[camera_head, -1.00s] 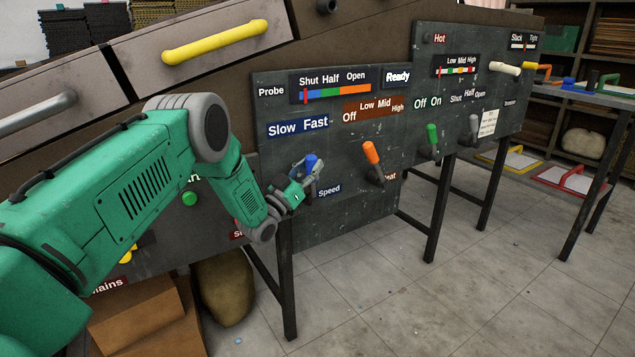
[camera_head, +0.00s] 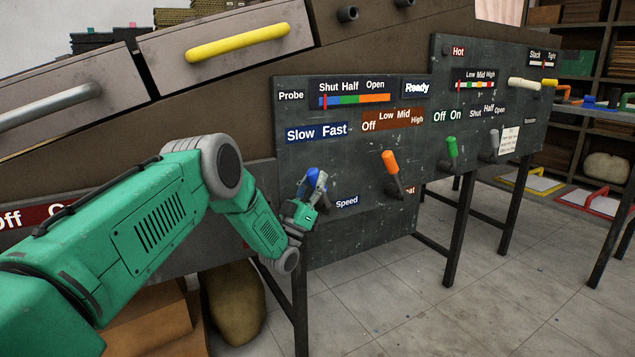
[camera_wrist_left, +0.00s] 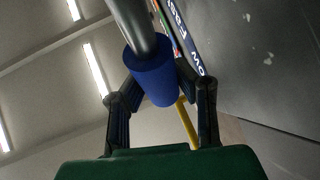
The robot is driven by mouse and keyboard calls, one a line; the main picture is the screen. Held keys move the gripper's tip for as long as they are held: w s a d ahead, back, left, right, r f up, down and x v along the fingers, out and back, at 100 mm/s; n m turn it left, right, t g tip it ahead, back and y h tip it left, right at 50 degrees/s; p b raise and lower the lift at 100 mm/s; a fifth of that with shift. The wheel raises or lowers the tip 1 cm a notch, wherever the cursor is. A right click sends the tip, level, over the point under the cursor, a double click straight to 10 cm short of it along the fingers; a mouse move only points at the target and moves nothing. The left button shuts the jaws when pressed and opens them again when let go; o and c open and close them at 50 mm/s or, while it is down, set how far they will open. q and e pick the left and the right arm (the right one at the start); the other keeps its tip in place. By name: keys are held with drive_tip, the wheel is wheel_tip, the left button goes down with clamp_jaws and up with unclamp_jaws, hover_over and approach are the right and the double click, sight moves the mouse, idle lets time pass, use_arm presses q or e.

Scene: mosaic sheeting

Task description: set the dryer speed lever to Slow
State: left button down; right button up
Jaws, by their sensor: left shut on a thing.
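The dryer speed lever has a blue handle (camera_head: 316,178) on the dark control panel, below the label "Slow Fast" (camera_head: 316,132) and beside the label "Speed" (camera_head: 346,202). The handle leans slightly left of upright, toward the "Slow" side. My left gripper (camera_head: 313,187) is shut on the blue handle. In the left wrist view the blue handle (camera_wrist_left: 152,78) sits between the two dark fingers, with its grey shaft (camera_wrist_left: 132,22) running up and away. The lever's pivot is mostly hidden by the gripper. My right gripper is not in view.
To the right on the panel are an orange lever (camera_head: 390,161), a green lever (camera_head: 451,147) and a grey lever (camera_head: 493,143). A yellow bar handle (camera_head: 238,41) is above. Black table legs stand below; the tiled floor (camera_head: 400,300) is mostly clear.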

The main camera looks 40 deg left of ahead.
use_arm(q)
drive_tip(key=shift+s+f, duration=0.15)
drive_tip(key=shift+f, duration=0.3)
drive_tip(key=c, duration=1.4)
unclamp_jaws()
drive_tip(key=shift+o, duration=0.9)
drive_tip(key=shift+s+a+r, duration=0.1)
drive_tip(key=shift+a+r, duration=0.05)
drive_tip(key=v, duration=1.2)
drive_tip(key=shift+a, duration=0.1)
